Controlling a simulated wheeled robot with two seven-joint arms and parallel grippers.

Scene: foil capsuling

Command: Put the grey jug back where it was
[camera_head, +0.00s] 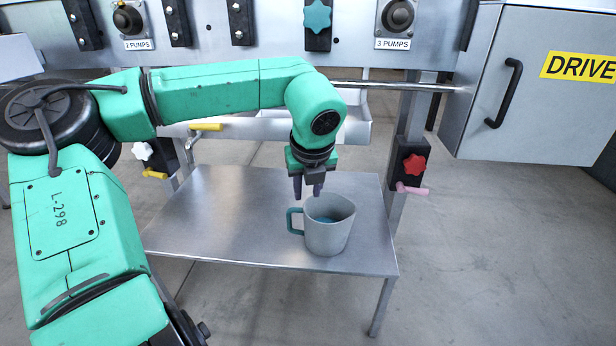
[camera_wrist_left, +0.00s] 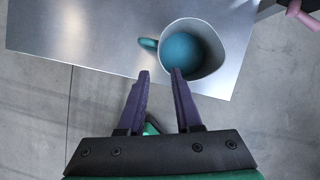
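The grey jug (camera_head: 334,236) stands upright on the low steel table (camera_head: 215,225), near its front right part. It has a teal handle (camera_head: 293,222) on its left side and a blue inside or content. My left gripper (camera_head: 308,190) points down close above the jug's rim and handle; its dark fingers are apart with nothing between them. In the left wrist view the gripper (camera_wrist_left: 161,73) is open. There the jug (camera_wrist_left: 222,65) is beyond the fingertips, with the handle just past them. I cannot tell whether a fingertip touches the jug. My right gripper is not in view.
A machine panel with knobs runs above the table. A red star knob with a pink lever (camera_head: 412,188) sits on the right leg. A grey cabinet (camera_head: 520,90) with a black handle is at right. The table's left part is clear.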

